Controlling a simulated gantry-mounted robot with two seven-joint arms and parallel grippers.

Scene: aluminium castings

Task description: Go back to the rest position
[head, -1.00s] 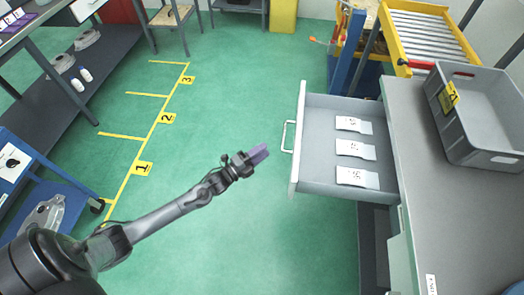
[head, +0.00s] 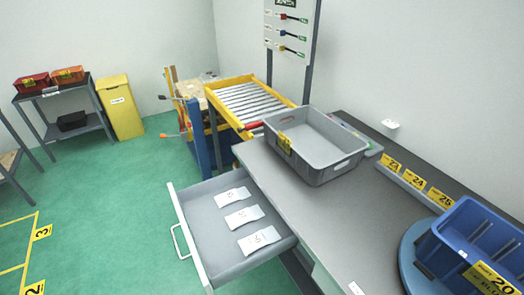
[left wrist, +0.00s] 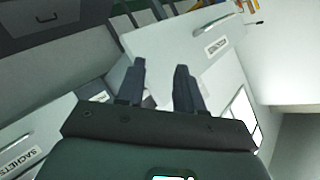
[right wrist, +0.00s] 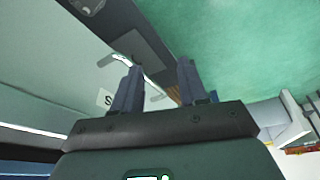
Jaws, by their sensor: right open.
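Neither gripper shows in the head view now. In the left wrist view my left gripper (left wrist: 160,75) has its two dark fingers apart with nothing visible between them. Pale drawer fronts lie beyond it, one with a label that reads SACHETS (left wrist: 18,162). In the right wrist view my right gripper (right wrist: 156,76) is also open and empty, with a pale front with a handle (right wrist: 127,60) and green floor beyond. In the head view a grey drawer (head: 192,245) stands pulled out, with three white labelled sachets (head: 243,216) lying in a row inside.
A grey crate (head: 340,166) stands on the grey worktop (head: 290,190). A blue bin (head: 455,235) sits on a round blue turntable (head: 408,250) at right. A yellow roller conveyor (head: 250,100) is behind. Green floor (head: 120,180) is clear left of the drawer.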

